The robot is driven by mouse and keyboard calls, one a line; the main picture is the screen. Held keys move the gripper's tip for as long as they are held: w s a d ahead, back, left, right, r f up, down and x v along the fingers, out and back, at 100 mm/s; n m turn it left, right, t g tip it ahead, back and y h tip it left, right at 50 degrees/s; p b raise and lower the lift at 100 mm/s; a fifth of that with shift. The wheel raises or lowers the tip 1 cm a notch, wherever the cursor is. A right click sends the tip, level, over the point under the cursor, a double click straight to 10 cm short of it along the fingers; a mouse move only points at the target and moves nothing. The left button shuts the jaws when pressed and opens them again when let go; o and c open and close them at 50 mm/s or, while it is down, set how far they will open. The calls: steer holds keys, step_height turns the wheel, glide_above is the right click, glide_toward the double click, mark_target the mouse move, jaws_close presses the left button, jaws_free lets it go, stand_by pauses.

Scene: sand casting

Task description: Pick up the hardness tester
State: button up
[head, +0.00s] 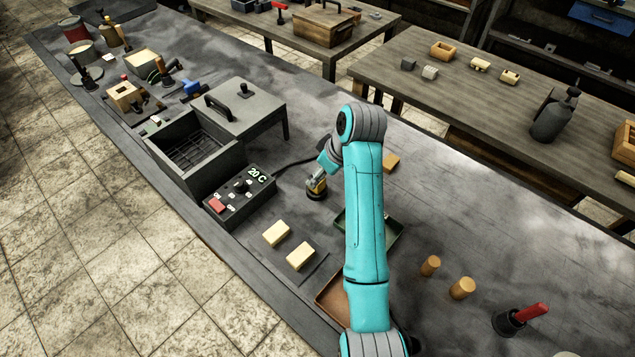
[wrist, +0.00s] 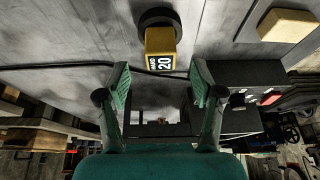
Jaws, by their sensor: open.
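The hardness tester (head: 316,189) is a small yellow device with a dark round base. It stands on the grey bench, right of the control box, partly hidden by my arm in the head view. In the wrist view the tester (wrist: 160,42) shows its yellow body, dark round end and a black display reading 20. My gripper (wrist: 160,79) is open and empty, its two green fingers apart. The tester lies just beyond the fingertips, roughly centred between them, and appears not to be touched. In the head view my gripper is mostly hidden behind my arm.
A control box (head: 240,196) reading 20 C stands left of the tester, beside an open furnace (head: 188,150). A black cable (head: 294,162) runs behind the tester. Pale blocks (head: 276,233) lie nearer. A green tray (head: 390,238) sits partly behind my arm.

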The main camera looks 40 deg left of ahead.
steer(key=shift+x, duration=2.6)
jaws_close()
